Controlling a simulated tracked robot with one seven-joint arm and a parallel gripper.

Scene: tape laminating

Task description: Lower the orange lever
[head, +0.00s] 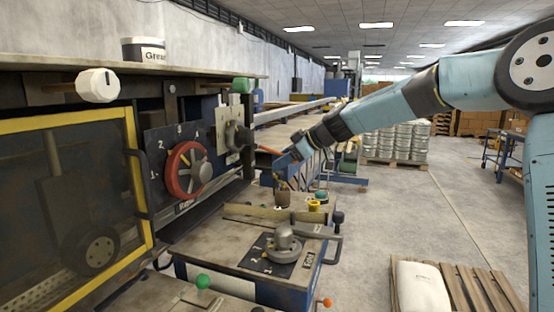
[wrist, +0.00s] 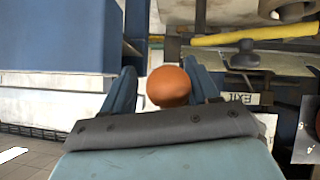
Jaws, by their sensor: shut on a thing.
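The round orange knob of the lever (wrist: 168,87) is in the middle of the wrist view, between the two blue fingers of my gripper (wrist: 163,76). The fingers are shut on it, one on each side. The lever's shaft below the knob is hidden. Another small orange knob (head: 327,302) shows at the bottom of the head view, well apart from my gripper.
A grey rotary handle (head: 284,246) stands on the table, with a yellow knob (head: 314,206) and a dark knob (head: 338,217) behind. A red dial (head: 188,169) is on the left panel. A yellow bar (wrist: 255,33) lies beyond my gripper. Open floor is at right.

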